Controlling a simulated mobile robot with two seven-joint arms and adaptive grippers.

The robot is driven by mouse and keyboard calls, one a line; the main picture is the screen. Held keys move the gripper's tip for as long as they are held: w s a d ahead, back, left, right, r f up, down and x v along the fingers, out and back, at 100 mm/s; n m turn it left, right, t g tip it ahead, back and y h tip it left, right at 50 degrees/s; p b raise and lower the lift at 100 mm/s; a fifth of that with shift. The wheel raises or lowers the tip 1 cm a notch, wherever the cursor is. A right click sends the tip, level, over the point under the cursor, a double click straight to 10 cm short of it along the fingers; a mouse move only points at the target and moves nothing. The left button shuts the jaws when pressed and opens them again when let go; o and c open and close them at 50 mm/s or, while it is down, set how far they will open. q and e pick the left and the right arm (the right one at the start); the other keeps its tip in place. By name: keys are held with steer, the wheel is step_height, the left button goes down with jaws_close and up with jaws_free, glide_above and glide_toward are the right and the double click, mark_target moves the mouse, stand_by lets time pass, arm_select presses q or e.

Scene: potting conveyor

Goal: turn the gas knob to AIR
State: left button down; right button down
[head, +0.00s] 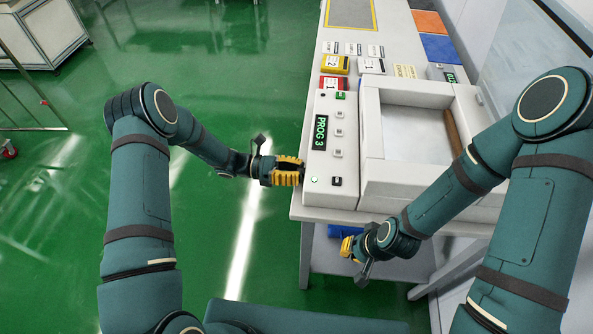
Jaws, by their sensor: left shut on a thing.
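The white control box (322,190) stands at the left edge of the bench and shows PROG 3 on a green-lettered display (321,133). My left gripper (299,173) is at the box's left side, near its front end, with its yellow fingers shut on a small dark part, which I take to be the gas knob. The fingers hide most of it, so its pointer and any AIR mark cannot be read. My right gripper (346,247) hangs low in front of the bench, apart from the box; its yellow fingertips are partly hidden and their opening cannot be judged.
An open white-framed chamber (374,143) sits right of the control box. Yellow (335,65) and red (333,83) labelled blocks, small label cards and coloured mats lie farther back. A blue object (345,231) is below the bench's front edge. Green floor at left is clear near the bench.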

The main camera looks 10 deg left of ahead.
arm_select(q)
steer(key=shift+n, duration=0.7)
steer(key=c, duration=0.7)
jaws_free()
steer(key=shift+c, duration=0.2)
steer(key=a, duration=1.2)
steer(key=shift+w+f, duration=0.15)
steer(key=shift+w, duration=0.15)
